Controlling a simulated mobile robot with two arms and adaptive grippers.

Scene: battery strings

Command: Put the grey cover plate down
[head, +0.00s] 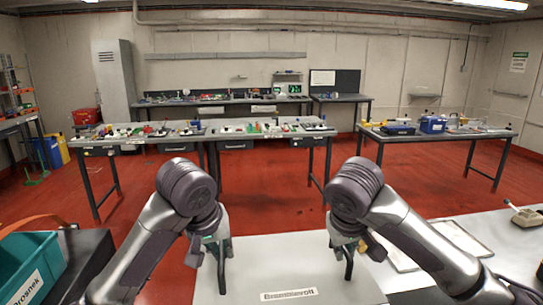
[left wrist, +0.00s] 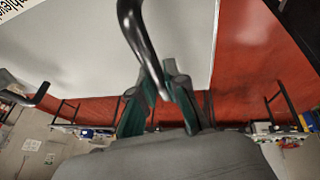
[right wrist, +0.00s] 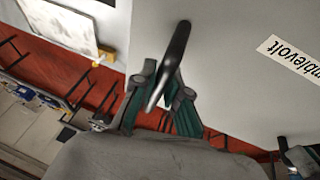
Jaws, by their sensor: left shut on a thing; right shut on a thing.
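The grey cover plate (head: 270,265) is a flat light-grey sheet at the bottom middle of the head view, with a white name label (head: 288,295) and two dark upright handles. My left gripper (head: 220,245) is shut on the left handle (left wrist: 133,22). My right gripper (head: 347,248) is shut on the right handle (right wrist: 180,42). The plate looks about level. It also shows in the left wrist view (left wrist: 85,55) and the right wrist view (right wrist: 225,90). What lies under it is hidden, and I cannot tell whether it touches a support.
A white worktop (head: 500,250) is at the right, with flat framed panels (head: 455,237) and a beige phone-like device (head: 526,216). A teal bin (head: 30,268) stands at the left on a dark surface. Benches with parts stand farther back, with open red floor (head: 270,210) before them.

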